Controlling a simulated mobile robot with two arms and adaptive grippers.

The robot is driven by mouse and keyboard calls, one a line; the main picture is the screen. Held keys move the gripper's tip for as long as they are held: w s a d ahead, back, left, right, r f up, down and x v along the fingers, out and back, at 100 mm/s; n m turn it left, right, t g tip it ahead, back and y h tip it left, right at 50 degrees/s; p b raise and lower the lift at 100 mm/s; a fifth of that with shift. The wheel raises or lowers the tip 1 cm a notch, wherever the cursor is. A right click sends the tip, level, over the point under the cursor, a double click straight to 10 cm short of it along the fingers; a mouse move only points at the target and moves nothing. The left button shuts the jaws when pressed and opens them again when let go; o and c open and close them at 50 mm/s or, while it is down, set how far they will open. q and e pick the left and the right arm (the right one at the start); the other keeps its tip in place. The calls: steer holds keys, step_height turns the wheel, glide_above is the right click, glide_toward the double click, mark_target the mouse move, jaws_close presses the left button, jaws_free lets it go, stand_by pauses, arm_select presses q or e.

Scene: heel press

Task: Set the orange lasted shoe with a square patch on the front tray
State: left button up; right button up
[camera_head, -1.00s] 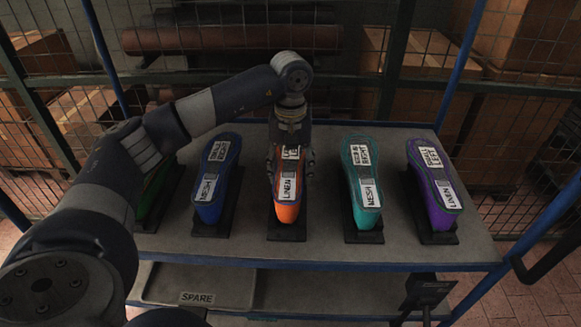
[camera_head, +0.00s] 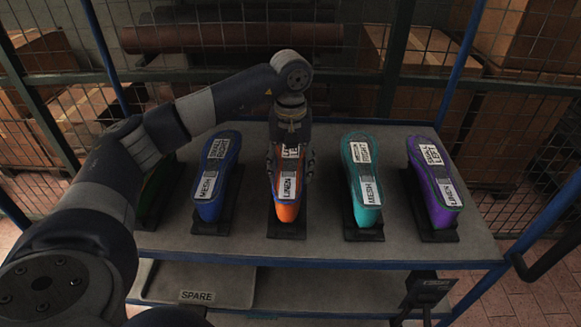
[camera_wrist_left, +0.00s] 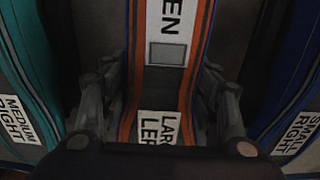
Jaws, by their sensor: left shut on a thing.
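The orange lasted shoe (camera_head: 287,208) stands on a dark stand in the middle of the upper shelf. Its top carries a LINEN label and a second label partly hidden by my gripper. A grey square patch (camera_wrist_left: 167,54) shows between the labels in the left wrist view. My left gripper (camera_head: 290,165) comes down from above with its fingers on both sides of the shoe; it is shut on the shoe, also seen in the left wrist view (camera_wrist_left: 158,100). The front tray (camera_head: 200,284), marked SPARE, lies on the lower shelf at the left.
A blue shoe (camera_head: 211,205) stands left of the orange one, with a green shoe (camera_head: 152,195) mostly behind my arm. A teal shoe (camera_head: 368,215) and a purple shoe (camera_head: 440,208) stand to the right. A wire fence rises behind.

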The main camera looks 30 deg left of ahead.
arm_select(q)
steer(key=shift+f+b, duration=0.3)
steer(key=shift+f, duration=0.05)
steer(key=o, duration=1.6)
steer(key=shift+o, duration=1.4)
steer(key=shift+s+f, duration=0.1)
step_height(320, 180, up, 12)
